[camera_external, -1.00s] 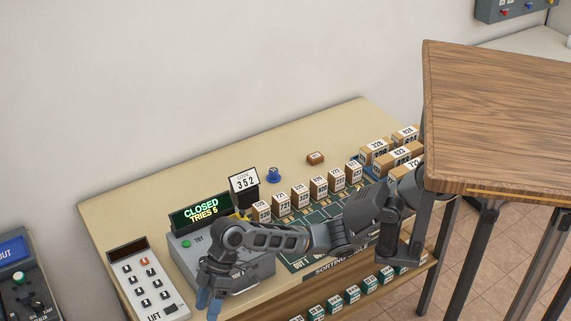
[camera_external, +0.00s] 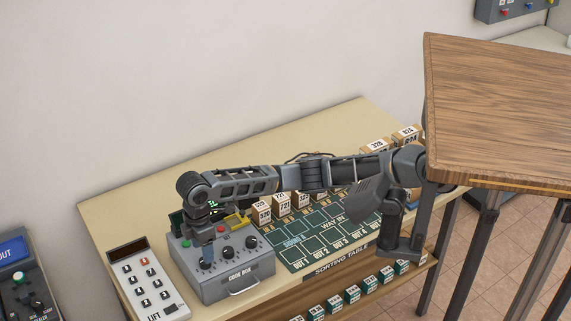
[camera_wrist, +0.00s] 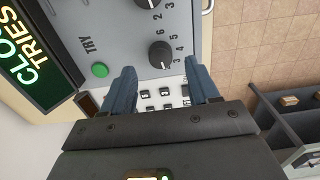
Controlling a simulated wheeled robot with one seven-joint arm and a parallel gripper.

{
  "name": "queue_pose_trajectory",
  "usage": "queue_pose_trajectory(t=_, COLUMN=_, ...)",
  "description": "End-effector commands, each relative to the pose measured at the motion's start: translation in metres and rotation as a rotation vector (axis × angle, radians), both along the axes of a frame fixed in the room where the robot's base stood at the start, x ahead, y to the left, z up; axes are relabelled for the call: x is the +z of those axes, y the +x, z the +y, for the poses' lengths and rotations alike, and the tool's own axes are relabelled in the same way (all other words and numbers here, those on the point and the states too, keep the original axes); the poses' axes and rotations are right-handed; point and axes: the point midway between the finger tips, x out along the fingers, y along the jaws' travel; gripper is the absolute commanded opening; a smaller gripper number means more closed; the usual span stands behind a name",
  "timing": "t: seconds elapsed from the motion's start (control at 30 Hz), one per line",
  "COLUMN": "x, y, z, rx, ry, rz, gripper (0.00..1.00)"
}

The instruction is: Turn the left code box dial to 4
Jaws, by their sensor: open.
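The grey code box (camera_external: 238,275) sits at the left end of the sorting table, with a row of black dials on top. In the wrist view the left dial (camera_wrist: 160,54) is a black knob with printed digits around it; I cannot tell where it points. Contact cannot be told.
A second dial (camera_wrist: 148,3) is at the wrist view's top edge. The green TRY button (camera_wrist: 100,70) lies left of the fingers, beside the display (camera_wrist: 35,60). The lift keypad (camera_external: 148,285) stands left of the box. Number boxes (camera_external: 282,203) stand behind the sorting mat (camera_external: 318,238).

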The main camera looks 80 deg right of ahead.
Motion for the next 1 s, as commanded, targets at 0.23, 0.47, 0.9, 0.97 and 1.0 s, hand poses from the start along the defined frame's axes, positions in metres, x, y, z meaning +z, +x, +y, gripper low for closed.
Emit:
queue_pose_trajectory(t=0.23, x=-0.031, y=0.000, z=0.000, rx=0.000, ry=0.001, rz=0.000, gripper=0.60)
queue_pose_trajectory(t=0.47, x=-0.039, y=0.000, z=0.000, rx=0.001, ry=0.001, rz=-0.001, gripper=0.60)
queue_pose_trajectory(t=0.9, x=-0.039, y=0.000, z=0.000, rx=0.001, ry=0.002, rz=-0.001, gripper=0.33)
queue_pose_trajectory(t=0.97, x=-0.039, y=0.000, z=0.000, rx=0.001, ry=0.002, rz=-0.001, gripper=0.27)
queue_pose_trajectory(t=1.0, x=-0.039, y=0.000, z=0.000, rx=0.001, ry=0.002, rz=-0.001, gripper=0.24)
